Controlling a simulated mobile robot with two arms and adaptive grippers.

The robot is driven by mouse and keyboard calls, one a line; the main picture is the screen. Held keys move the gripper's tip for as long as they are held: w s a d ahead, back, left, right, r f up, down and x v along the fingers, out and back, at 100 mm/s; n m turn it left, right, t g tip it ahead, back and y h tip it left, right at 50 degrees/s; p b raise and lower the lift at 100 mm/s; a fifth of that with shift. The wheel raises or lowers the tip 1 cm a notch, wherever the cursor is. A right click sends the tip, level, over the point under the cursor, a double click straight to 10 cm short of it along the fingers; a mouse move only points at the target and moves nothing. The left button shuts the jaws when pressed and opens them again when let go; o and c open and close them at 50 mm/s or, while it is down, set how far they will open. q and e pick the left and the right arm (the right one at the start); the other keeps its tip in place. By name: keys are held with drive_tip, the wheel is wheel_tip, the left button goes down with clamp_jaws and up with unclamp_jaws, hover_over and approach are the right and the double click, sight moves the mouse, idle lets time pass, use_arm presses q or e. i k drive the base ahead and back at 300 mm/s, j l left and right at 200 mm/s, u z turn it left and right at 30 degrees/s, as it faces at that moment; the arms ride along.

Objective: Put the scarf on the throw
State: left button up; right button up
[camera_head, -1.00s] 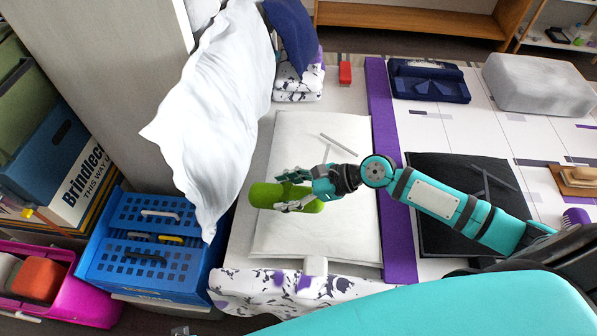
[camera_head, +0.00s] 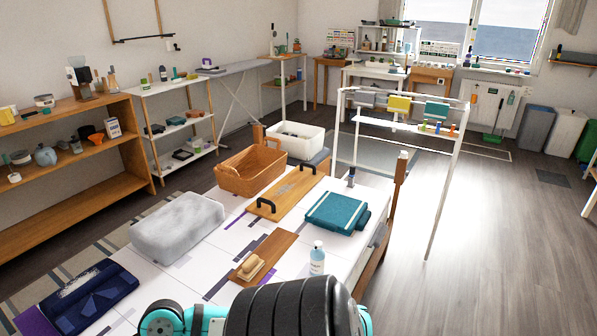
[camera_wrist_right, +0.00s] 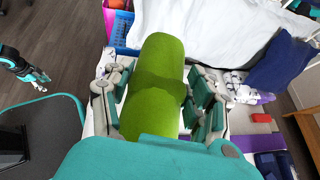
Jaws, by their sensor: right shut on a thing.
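A rolled green cloth (camera_wrist_right: 150,95), which I take for the scarf, is held between the fingers of my right gripper (camera_wrist_right: 160,100), shut around its middle. The roll is above the bed-like table's near end, by a white pillow. My left gripper (camera_wrist_right: 35,76) shows small at the left of the right wrist view, empty, with its fingers apart. In the head view a thick grey fluffy folded textile (camera_head: 178,226) lies on the white table; it may be the throw. A folded teal textile (camera_head: 337,212) lies further right. Both grippers are out of the head view.
A navy folded item (camera_head: 90,293), a wooden board with a brush (camera_head: 250,267), a bottle (camera_head: 317,257), a wicker basket (camera_head: 250,168) and a handled wooden tray (camera_head: 287,193) share the table. A drying rack (camera_head: 448,170) stands beyond. White tabletop shows between the items.

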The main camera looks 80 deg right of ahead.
sight(338, 208)
drive_tip(key=k+l+z, duration=0.35)
drive_tip(key=l, duration=1)
drive_tip(key=l+z, duration=0.4)
drive_tip(key=l, duration=0.9)
drive_tip(key=i+l+z, duration=0.1)
drive_tip(key=l+z, duration=0.25)
drive_tip(key=l, duration=1.05)
